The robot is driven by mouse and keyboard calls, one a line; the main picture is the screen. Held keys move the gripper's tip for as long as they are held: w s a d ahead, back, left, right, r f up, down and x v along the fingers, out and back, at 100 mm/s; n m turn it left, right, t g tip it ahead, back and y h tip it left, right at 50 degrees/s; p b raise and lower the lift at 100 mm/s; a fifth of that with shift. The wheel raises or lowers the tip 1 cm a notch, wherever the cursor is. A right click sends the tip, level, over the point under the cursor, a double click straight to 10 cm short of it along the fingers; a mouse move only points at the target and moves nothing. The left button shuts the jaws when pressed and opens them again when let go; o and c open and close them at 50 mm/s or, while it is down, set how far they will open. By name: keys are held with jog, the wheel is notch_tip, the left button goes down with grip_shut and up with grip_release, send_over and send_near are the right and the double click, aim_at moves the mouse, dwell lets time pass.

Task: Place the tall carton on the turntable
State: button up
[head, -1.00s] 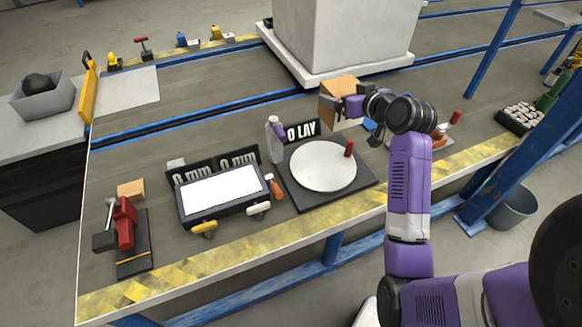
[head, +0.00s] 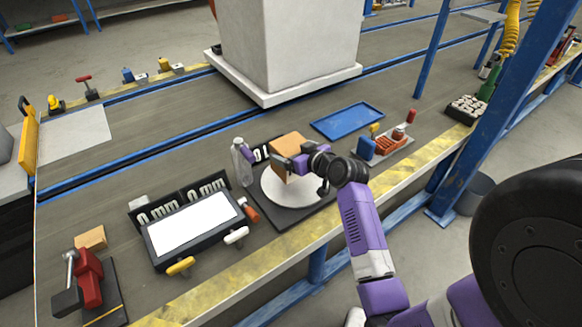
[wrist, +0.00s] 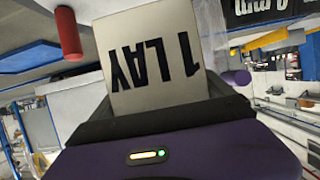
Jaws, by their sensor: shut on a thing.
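The tall carton (head: 288,142) has an orange-brown top. My gripper (head: 297,165) is shut on it and holds it over the back part of the white turntable disc (head: 272,198). I cannot tell whether the carton's base touches the disc. The disc sits on a dark square base near the bench's front edge, and my arm and the carton cover part of it. In the wrist view, a pale face with dark print like "1 LAY" (wrist: 150,55) stands beyond the dark jaw, apparently the carton's side. A red post (wrist: 68,33) shows beside it there.
A clear bottle (head: 241,160) stands close left of the turntable. A bright screen (head: 195,224) is farther left, with a red clamp (head: 89,278) beyond it. A blue tray (head: 346,121) lies empty behind right. A large grey block (head: 290,45) stands at the back.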

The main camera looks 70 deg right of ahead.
jog(key=shift+f+b, duration=0.6)
jog(key=shift+f, duration=2)
jog(key=shift+f, duration=0.1)
jog(key=shift+f, duration=0.15)
jog(key=o, duration=1.5)
